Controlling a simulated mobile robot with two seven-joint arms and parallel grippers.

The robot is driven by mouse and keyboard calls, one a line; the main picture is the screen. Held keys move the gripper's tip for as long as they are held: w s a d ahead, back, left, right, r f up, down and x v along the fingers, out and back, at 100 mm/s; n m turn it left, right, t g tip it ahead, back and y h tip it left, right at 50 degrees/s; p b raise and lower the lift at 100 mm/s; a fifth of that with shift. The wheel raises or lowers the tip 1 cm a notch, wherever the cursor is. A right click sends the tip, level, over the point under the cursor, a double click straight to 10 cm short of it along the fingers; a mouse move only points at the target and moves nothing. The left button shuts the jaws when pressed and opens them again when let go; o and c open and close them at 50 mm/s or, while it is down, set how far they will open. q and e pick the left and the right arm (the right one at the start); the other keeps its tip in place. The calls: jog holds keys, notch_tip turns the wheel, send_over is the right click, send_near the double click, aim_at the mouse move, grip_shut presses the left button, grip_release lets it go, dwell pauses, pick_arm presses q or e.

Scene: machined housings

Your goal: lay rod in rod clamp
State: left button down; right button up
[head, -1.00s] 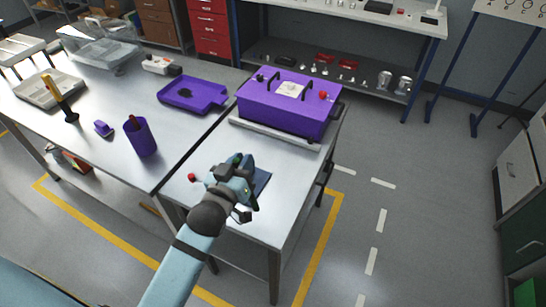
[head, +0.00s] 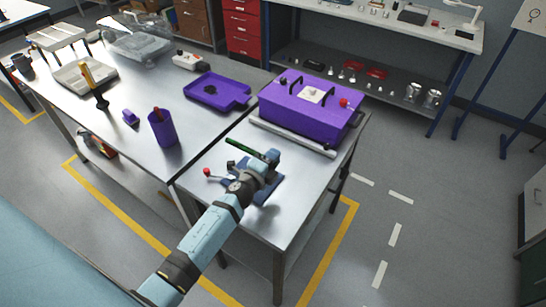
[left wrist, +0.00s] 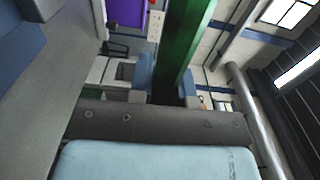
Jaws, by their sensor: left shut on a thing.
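A green rod (head: 246,148) is in my left gripper (head: 271,158), held above the near table and pointing out to the left of it. In the left wrist view the rod (left wrist: 180,45) runs up from between the dark-blue finger pads (left wrist: 166,85). My left gripper is shut on the rod. A blue clamp (head: 268,190) sits on the near table below the gripper, partly hidden by my arm. A red-knobbed lever (head: 207,172) stands at its left. Whether the rod touches the clamp cannot be told. My right gripper is not in view.
A purple case (head: 308,108) with black handles stands behind on the same table. A purple tray (head: 232,101), a purple cup (head: 163,130) and a yellow-handled tool (head: 91,80) are on the left table. The near table's front right is clear.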

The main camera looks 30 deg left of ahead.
pick_arm(q)
notch_tip(320, 180, down, 6)
jog(key=b, duration=0.5)
jog(key=shift+f+b, duration=0.7)
jog(key=shift+b, duration=0.15)
jog(key=shift+f, duration=0.25)
jog(key=shift+f+b, duration=0.1)
jog(key=shift+b, duration=0.3)
